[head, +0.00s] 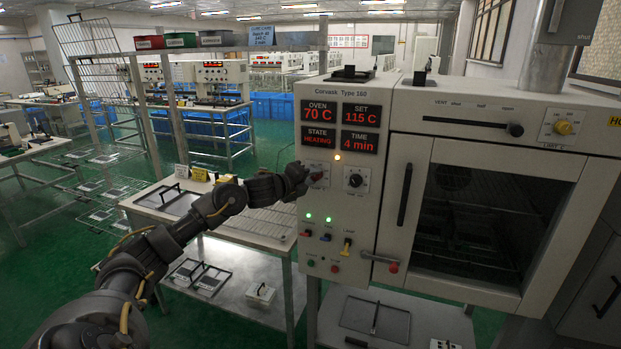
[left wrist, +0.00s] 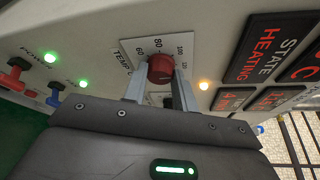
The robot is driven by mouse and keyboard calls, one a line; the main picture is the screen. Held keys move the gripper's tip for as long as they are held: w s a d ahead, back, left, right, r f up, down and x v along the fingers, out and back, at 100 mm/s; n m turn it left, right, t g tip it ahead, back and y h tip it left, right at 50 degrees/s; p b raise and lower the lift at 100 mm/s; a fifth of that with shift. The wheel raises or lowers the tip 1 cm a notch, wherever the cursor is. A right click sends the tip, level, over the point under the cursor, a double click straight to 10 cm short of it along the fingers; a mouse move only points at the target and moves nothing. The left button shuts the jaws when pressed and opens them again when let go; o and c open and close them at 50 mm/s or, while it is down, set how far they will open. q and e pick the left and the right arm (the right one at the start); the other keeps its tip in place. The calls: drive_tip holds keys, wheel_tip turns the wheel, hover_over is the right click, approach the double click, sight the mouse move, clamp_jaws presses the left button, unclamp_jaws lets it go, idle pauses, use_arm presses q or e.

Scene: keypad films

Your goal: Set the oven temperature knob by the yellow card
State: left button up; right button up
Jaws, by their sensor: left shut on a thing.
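The red temperature knob (left wrist: 161,69) sits on a white dial marked 60, 80, 100 and upward, labelled TEMP. My left gripper (left wrist: 161,78) is shut on it, with one finger on each side. In the head view my left gripper (head: 304,178) reaches the panel's left part and partly covers the dial. The oven (head: 405,180) shows OVEN 70 C (head: 319,118), SET 115 C (head: 360,113), STATE HEATING and TIME 4 min. A small yellow card (head: 200,174) stands at the back of the table; its writing is too small to read. My right gripper is not in view.
A second, black knob (head: 355,180) is right of the gripped one. Small coloured switches (head: 326,237) and a lever (head: 378,259) lie lower on the panel. The oven door (head: 490,215) is closed. The table (head: 250,229) is below my left arm.

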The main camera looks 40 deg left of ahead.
use_arm(q)
drive_tip(key=shift+m+g+y, duration=0.5)
drive_tip(key=shift+m+y, duration=0.1)
drive_tip(key=shift+m, duration=0.7)
drive_tip(key=o, duration=1)
drive_tip(key=shift+c, duration=0.2)
drive_tip(key=b+v, duration=0.3)
drive_tip(key=v, duration=0.7)
drive_tip(key=shift+s+r+b, duration=0.25)
drive_tip(key=shift+s+b, duration=0.1)
